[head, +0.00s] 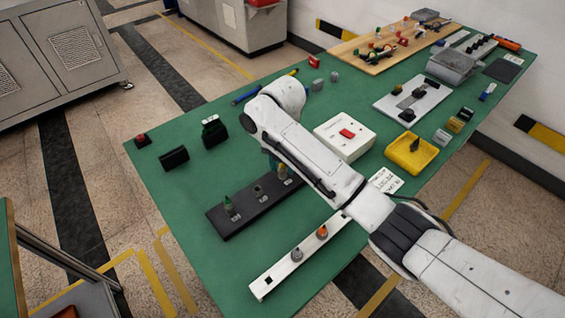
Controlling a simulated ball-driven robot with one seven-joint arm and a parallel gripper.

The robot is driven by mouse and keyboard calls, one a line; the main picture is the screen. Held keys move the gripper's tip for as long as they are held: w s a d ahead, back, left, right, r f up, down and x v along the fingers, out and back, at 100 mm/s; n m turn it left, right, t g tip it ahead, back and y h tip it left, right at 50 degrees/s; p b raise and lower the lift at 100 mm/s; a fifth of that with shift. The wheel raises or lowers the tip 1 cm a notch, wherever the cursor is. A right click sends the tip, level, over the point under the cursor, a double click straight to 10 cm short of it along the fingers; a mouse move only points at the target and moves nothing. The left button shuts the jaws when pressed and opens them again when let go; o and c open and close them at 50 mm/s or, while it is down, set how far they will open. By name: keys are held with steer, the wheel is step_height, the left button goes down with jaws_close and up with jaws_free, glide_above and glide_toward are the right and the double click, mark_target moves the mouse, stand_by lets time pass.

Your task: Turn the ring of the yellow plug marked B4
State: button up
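A dark rail (243,218) lies on the green table, partly under my arm. It carries a green-topped plug (231,205) and a dark plug (258,191), both with small labels too small to read. A plug with some orange (283,172) shows beside the arm at the rail's far end. A white rail (272,278) in front holds a grey plug (296,254) and an orange plug (322,232). I cannot make out a yellow plug or the mark B4. My arm reaches over the dark rail, and its own links hide my gripper.
Black blocks (174,158) stand at the left. A wooden board (345,62) lies at the back. The table's front left is clear.

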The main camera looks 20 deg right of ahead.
jaws_close()
steer(key=shift+r+m+p, duration=0.1)
steer(key=shift+m+p, duration=0.25)
steer(key=shift+m, duration=0.05)
steer(key=m+p, duration=0.3)
steer(key=shift+r+m, duration=0.1)
steer(key=shift+m, duration=0.2)
steer(key=m+p, duration=0.3)
steer(key=m, duration=0.3)
steer(key=m+p, duration=0.2)
steer(key=m, duration=0.4)
steer(key=shift+m+p, duration=0.4)
steer(key=m+p, duration=0.1)
steer(key=m, duration=0.5)
steer(key=shift+m, duration=0.3)
